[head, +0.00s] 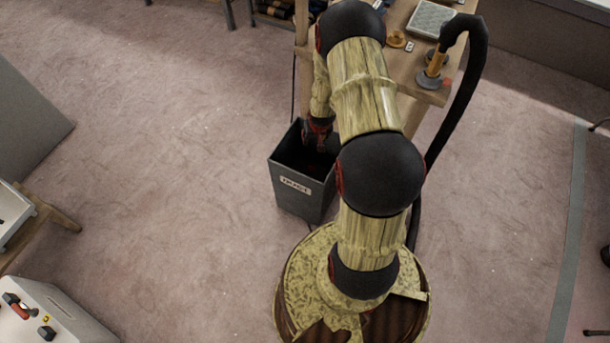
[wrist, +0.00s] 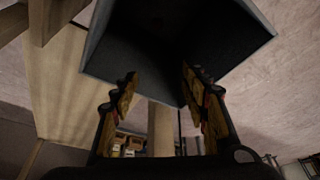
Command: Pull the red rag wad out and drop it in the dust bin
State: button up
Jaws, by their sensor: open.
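The dust bin (head: 290,189) is a dark grey open-topped box with a label on its front, standing on the floor beside the workbench. My gripper (head: 318,142) is at its mouth, near the back rim. In the wrist view the bin's grey wall (wrist: 180,45) fills the top, beyond my gripper (wrist: 163,85). The fingers are apart with nothing between them. A faint dark red patch (head: 317,168) shows inside the bin, too dim to identify surely as the rag wad. A small red spot (head: 447,84) also shows at the bench corner beside the hose tool.
The wooden workbench (head: 414,93) stands behind and right of the bin, with a black hose (head: 474,90) arching off its corner. A grey panel (head: 30,115) and a white case (head: 60,318) are at left. The carpet between is clear.

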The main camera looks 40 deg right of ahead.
jog(key=v, duration=1)
jog(key=shift+r, duration=0.25)
